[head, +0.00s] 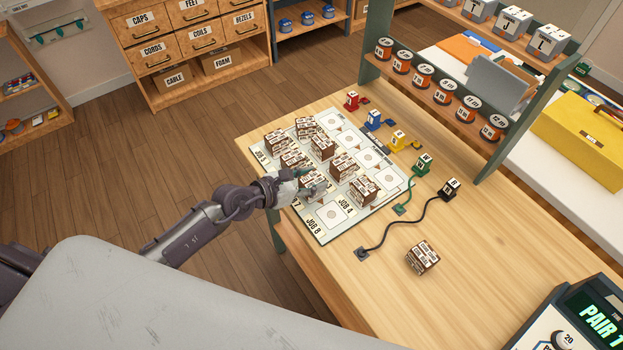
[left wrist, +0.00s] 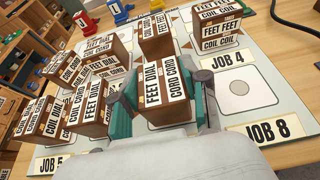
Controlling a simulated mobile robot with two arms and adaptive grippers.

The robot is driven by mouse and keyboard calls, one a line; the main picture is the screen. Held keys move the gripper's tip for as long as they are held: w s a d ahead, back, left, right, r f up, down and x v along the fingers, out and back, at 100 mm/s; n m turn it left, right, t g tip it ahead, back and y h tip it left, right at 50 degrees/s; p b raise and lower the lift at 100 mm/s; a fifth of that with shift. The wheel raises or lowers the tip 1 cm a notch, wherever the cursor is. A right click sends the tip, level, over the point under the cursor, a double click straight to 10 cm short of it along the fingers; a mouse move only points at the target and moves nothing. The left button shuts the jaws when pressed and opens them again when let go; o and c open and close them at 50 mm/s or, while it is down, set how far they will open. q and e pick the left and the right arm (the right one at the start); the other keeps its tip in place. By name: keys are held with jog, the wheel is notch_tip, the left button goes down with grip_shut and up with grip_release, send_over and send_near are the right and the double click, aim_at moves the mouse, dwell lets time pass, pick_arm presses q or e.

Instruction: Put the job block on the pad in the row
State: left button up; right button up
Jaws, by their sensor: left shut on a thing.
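My left gripper (head: 301,183) is shut on a brown job block (head: 315,187) over the front part of the white board (head: 322,238). In the left wrist view, its teal fingers (left wrist: 165,105) flank this block (left wrist: 167,87), whose labels read FEET DIAL and CORD CORD. The block looks upright, over or on a pad in the front row; I cannot tell if it touches. To its right, an empty pad (left wrist: 240,87) lies between the JOB 4 and JOB 8 labels. My right gripper is not in view.
Several similar blocks stand close by on the board, one (left wrist: 92,100) just left of the gripper. Another block (head: 422,258) lies on the bare table to the right. Black and green cords (head: 405,222) run beside the board. A green-framed spool rack (head: 440,95) stands behind.

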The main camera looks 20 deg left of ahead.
pick_arm(q)
jog(key=shift+f, duration=0.15)
jog(key=o, duration=1.2)
jog(key=shift+c, duration=0.2)
jog(key=shift+r, duration=0.2)
jog(key=b+v, duration=0.1)
jog(key=v, duration=1.1)
